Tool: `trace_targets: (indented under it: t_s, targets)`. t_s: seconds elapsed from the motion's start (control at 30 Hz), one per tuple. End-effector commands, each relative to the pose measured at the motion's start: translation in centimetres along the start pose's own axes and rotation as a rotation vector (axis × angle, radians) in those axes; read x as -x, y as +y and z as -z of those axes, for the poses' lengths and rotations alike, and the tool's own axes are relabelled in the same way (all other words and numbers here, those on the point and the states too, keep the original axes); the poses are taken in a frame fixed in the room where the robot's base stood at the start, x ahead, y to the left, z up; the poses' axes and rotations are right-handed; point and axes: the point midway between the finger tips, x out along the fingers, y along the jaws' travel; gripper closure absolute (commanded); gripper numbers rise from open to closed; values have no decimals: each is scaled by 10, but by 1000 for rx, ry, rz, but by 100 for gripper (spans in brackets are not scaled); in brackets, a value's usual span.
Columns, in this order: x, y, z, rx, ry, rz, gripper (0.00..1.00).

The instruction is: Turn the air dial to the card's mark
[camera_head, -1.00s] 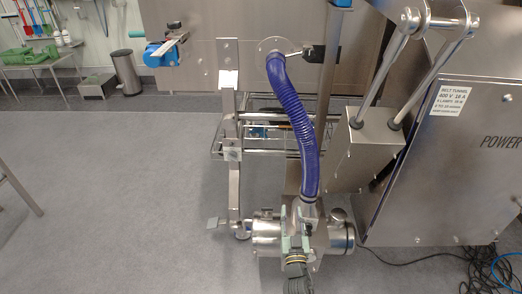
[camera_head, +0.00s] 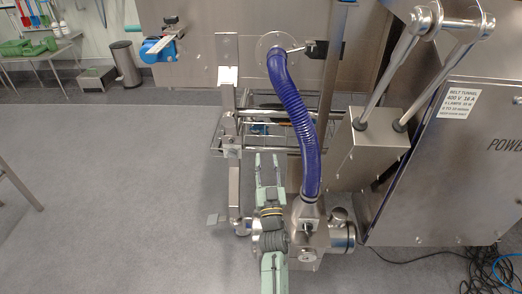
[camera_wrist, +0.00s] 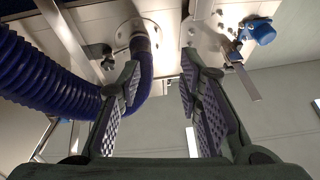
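My gripper (camera_head: 267,157) is open and empty in the head view, its fingers pointing away from me. It is left of the blue hose (camera_head: 297,125) and above the steel blower (camera_head: 340,238) at the hose's lower end. In the wrist view my gripper (camera_wrist: 158,70) has its fingers apart with nothing between them. A small dark knob (camera_head: 307,229) is on the blower's front housing, right of my wrist; I cannot tell whether it is the air dial. A small pale plate (camera_head: 228,76) on the upright bracket may be the card; no mark is readable.
The hose, also in the wrist view (camera_wrist: 45,72), rises to a round flange (camera_head: 270,42) on the steel wall. A wire rack (camera_head: 225,150) stands behind my fingers. A steel cabinet (camera_head: 445,170) and loose cables (camera_head: 440,258) are right.

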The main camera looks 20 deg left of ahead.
Motion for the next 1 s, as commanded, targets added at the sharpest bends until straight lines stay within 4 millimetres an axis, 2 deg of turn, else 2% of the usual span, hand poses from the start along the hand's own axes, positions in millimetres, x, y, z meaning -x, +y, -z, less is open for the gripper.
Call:
trace_targets:
  t_s: [0.1, 0.3, 1.0]
  targets:
    - [-9, -10, 14, -7, 21, 9, 68]
    - [-16, -17, 26, -14, 39, 17, 68]
    - [-17, -19, 28, -15, 43, 18, 68]
